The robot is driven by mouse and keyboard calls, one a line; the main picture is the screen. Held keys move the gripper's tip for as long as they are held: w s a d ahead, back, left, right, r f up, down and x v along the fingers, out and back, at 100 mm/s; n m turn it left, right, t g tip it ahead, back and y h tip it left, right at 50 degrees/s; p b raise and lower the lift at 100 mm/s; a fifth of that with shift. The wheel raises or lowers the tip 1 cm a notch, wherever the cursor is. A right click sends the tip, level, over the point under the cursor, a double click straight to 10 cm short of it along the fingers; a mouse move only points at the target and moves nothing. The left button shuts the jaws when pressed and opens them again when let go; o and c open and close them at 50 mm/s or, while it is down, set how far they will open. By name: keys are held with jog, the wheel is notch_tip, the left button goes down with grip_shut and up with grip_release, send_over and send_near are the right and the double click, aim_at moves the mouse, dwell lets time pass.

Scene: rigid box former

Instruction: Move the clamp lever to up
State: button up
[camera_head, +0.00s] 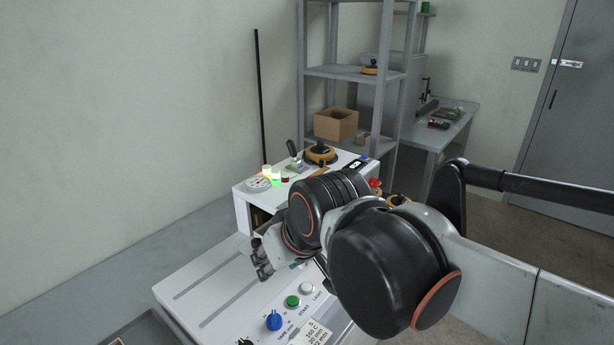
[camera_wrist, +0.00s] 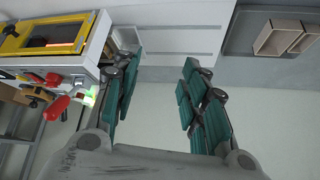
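My gripper (camera_head: 262,262) hangs over the left part of the white machine table (camera_head: 205,270), in front of the raised housing. In the wrist view its two teal-padded fingers (camera_wrist: 160,64) stand wide apart with nothing between them. A red-handled lever (camera_wrist: 57,107), which looks like the clamp lever, shows at the left of the wrist view, beside the yellow-framed window (camera_wrist: 45,38) and well clear of the fingers. In the head view red parts (camera_head: 375,183) show at the housing's right side, partly hidden by my arm. I cannot tell the lever's exact position.
The panel carries a blue knob (camera_head: 274,321), a green button (camera_head: 293,301) and a white button (camera_head: 307,288). On the housing stand a round gauge (camera_head: 258,184), glowing lamps (camera_head: 267,170) and a dark-handled bracket (camera_head: 292,149). A shelf holds an open cardboard box (camera_head: 336,124).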

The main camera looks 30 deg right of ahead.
jog(key=w+d+r+y+p, duration=0.1)
jog(key=w+d+r+p, duration=0.1)
jog(key=w+r+p, duration=1.55)
jog(key=s+d+f+n+g+h+p, duration=0.1)
jog(key=d+n+g+p, duration=0.2)
jog(key=d, duration=0.4)
jog(key=s+d+f+n+g+h+p, duration=0.1)
jog(key=s+d+n+g+h, duration=0.1)
jog(key=d+n+g, duration=0.3)
jog(key=d+f, duration=0.1)
jog(key=f, duration=0.3)
jog(key=w+d+f+t+b, duration=0.1)
jog(key=f, duration=0.4)
jog(key=d+f+m+t, duration=0.1)
jog(key=f, duration=0.3)
jog(key=shift+w+f+b, duration=0.25)
jog(key=shift+w+b, duration=0.05)
jog(key=shift+c, duration=0.6)
grip_shut()
